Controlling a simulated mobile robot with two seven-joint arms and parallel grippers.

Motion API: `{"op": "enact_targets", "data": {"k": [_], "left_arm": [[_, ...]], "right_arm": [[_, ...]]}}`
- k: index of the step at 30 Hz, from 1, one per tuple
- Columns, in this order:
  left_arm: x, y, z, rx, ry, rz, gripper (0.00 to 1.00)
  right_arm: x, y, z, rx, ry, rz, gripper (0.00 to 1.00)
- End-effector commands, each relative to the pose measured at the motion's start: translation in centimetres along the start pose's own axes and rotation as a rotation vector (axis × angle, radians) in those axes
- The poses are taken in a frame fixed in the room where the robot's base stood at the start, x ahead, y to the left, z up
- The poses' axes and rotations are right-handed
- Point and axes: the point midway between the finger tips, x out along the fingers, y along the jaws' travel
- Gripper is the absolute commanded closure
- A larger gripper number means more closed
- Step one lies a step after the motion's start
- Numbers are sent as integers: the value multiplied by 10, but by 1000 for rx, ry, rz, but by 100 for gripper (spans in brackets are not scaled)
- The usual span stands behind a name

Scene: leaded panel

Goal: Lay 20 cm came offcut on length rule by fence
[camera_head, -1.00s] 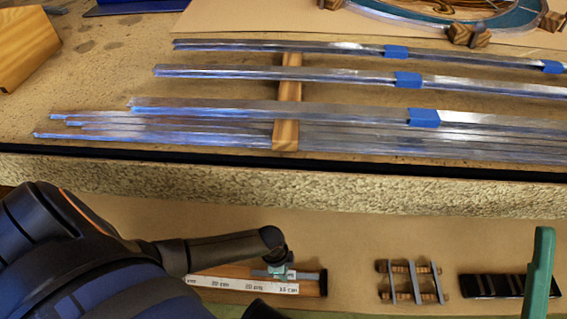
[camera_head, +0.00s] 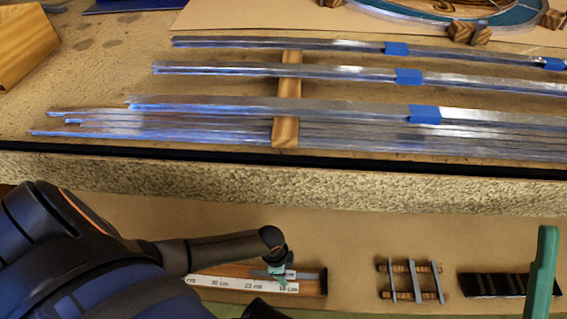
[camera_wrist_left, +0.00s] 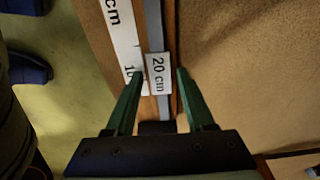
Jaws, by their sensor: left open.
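The length rule (camera_head: 215,283) is a wooden bar with a white strip of cm marks, below the bench in the head view. It also shows in the left wrist view (camera_wrist_left: 121,35). The grey came offcut (camera_wrist_left: 154,25), with a white "20 cm" tag (camera_wrist_left: 157,73), lies lengthwise along the rule beside the strip. A dark block (camera_wrist_left: 155,127) at the rule's near end looks like the fence; the gripper body partly hides the contact there. My left gripper (camera_wrist_left: 160,74) is open, one green finger each side of the tag. It shows small in the head view (camera_head: 278,270).
One green finger, apparently my right gripper's (camera_head: 540,275), stands at the right edge. A small rack with grey strips (camera_head: 410,282) and a black tray (camera_head: 493,285) lie right of the rule. Long came strips (camera_head: 200,108) with blue tape lie on the bench above.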

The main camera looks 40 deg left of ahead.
Motion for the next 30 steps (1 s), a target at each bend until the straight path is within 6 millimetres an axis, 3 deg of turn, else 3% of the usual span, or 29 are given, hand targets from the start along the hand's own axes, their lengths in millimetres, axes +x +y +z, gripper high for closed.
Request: {"op": "enact_targets", "data": {"k": [5, 8, 18, 22, 25, 30], "left_arm": [[-1, 0, 0, 0, -1, 0, 46], [-13, 0, 0, 0, -1, -1, 46], [-89, 0, 0, 2, 0, -2, 46], [-110, 0, 0, 0, -1, 0, 46], [-118, 0, 0, 1, 0, 0, 46], [-125, 0, 0, 0, -1, 1, 46]], "right_arm": [[1, 0, 0, 5, -1, 1, 50], [6, 2, -5, 0, -3, -1, 50], [38, 19, -38, -76, 12, -4, 50], [44, 24, -46, -97, 15, 3, 50], [38, 25, -19, -70, -90, 21, 50], [35, 26, -6, -54, -148, 26, 50]]}}
